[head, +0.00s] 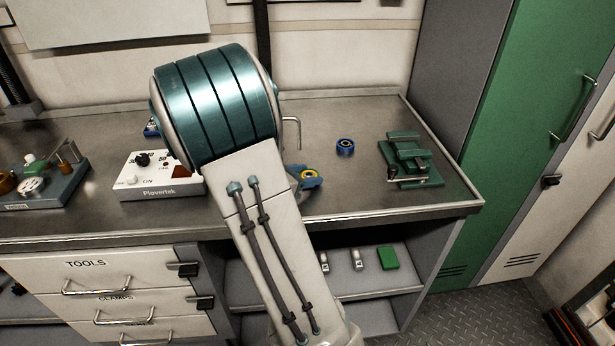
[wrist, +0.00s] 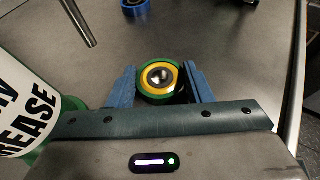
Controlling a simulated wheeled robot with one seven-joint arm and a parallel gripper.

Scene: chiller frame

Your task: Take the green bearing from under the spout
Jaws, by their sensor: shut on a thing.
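My gripper (wrist: 160,80) is shut on the green bearing (wrist: 160,93), a green ring with a yellow inner face and a dark bore, held between two blue fingers. In the head view the bearing (head: 309,173) shows mostly yellow beside the blue fingers (head: 312,183), over the front part of the bench. The grey spout (wrist: 78,22) points down at upper left in the wrist view, clear of the bearing. In the head view the bent spout (head: 296,130) shows just right of my arm. My arm hides the spout's base.
A blue bearing (head: 345,146) stands behind on the bench, also in the wrist view (wrist: 133,7). A green vise (head: 410,160) is at right. A grease container (wrist: 25,110) is close left of my gripper. A white Plovertek box (head: 155,176) is left.

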